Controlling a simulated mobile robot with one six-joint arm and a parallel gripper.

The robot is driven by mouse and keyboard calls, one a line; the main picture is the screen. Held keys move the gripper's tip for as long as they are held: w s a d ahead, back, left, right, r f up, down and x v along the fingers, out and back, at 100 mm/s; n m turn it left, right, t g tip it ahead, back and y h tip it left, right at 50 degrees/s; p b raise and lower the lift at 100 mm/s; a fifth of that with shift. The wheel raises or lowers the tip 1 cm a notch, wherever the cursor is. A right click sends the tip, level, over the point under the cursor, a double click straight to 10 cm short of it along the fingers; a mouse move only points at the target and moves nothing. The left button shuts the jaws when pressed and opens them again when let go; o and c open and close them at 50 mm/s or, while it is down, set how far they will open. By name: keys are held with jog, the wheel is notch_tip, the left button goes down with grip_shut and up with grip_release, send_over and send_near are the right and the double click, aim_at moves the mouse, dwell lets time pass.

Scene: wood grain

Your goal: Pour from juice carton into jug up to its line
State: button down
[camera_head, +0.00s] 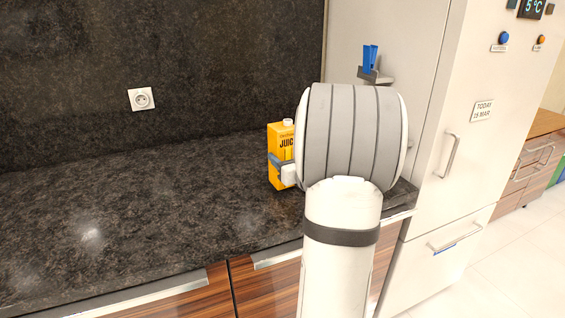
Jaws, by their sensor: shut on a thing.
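The juice carton (275,174) is orange-yellow with dark lettering and a white cap. It is upright at the right part of the dark counter, just left of my large white arm joint. My gripper (280,165) is shut on the carton; a grey-blue finger crosses its side, and the rest of the gripper is mostly hidden by my arm. I cannot tell whether the carton's base touches the counter. No jug shows in this view, and my arm hides part of the counter's right end.
The dark stone counter (130,215) is clear to the left. A wall socket (141,99) is on the dark back wall. A white fridge (455,140) with handles stands at the right. A blue item (370,56) in a grey bracket shows behind my arm.

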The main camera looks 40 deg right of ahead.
aim_at(288, 148)
jog(key=shift+r, duration=0.15)
jog(key=shift+r+p, duration=0.65)
jog(key=shift+r, duration=0.85)
